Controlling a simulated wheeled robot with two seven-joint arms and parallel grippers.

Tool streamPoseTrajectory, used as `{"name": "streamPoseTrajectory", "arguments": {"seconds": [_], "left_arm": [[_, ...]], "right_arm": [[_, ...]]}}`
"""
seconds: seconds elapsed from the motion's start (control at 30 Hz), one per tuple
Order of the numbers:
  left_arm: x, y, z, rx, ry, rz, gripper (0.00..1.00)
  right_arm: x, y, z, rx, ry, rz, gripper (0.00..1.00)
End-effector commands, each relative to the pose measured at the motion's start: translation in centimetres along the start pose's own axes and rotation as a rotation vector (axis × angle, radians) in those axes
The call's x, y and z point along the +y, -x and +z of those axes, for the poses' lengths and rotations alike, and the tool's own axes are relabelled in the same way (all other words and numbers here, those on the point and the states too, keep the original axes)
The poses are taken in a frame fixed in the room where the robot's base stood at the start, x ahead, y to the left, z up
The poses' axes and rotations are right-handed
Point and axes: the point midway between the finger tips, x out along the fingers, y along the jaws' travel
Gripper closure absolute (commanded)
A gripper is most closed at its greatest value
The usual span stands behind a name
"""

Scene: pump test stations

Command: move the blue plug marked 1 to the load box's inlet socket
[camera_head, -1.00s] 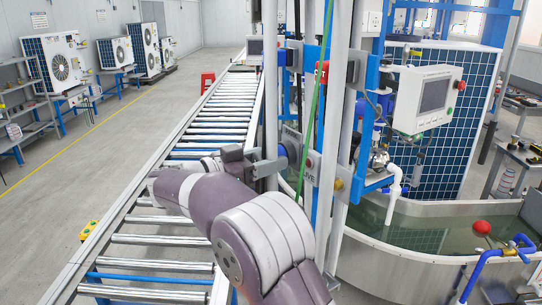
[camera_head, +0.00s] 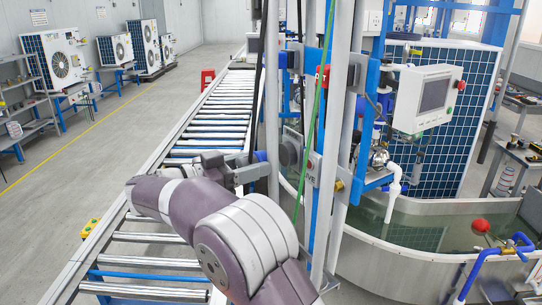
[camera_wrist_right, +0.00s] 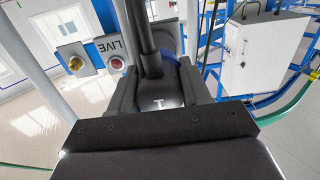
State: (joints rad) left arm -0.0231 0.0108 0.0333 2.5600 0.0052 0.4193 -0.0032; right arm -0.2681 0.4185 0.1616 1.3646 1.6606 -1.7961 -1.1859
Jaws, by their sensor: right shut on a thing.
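My right gripper (camera_head: 244,172) is shut on a blue plug (camera_head: 261,156), partly hidden by the fingers. In the right wrist view, the fingers (camera_wrist_right: 160,88) close around a dark plug body with a small white mark, which looks like an upside-down 1. A black cable (camera_wrist_right: 141,35) runs from it, and a blue rim (camera_wrist_right: 189,78) shows behind. In the head view, the plug is just left of a round grey socket (camera_head: 289,152) on the post, apparently apart from it. I cannot tell which box is the load box. My left gripper is not in view.
A LIVE panel (camera_head: 312,168) and upright posts stand right of the gripper. A green cable (camera_head: 318,105) hangs there. The roller conveyor (camera_head: 220,120) runs behind. A white screen box (camera_head: 425,97) and a water tank (camera_head: 430,235) are at right. A white box (camera_wrist_right: 265,52) shows in the wrist view.

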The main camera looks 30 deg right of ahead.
Motion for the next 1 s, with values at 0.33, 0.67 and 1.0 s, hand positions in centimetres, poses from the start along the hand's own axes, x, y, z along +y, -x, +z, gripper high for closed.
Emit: {"name": "streamPoseTrajectory", "arguments": {"seconds": [0.33,0.67,1.0], "left_arm": [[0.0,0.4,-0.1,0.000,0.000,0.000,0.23],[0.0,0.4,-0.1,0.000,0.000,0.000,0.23],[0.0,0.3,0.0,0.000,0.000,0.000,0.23]], "right_arm": [[0.0,1.3,-0.1,0.000,0.000,-0.001,1.00],[0.0,1.4,0.0,0.000,0.000,0.000,1.00],[-5.5,0.1,9.2,-0.001,0.014,-0.331,1.00]]}}
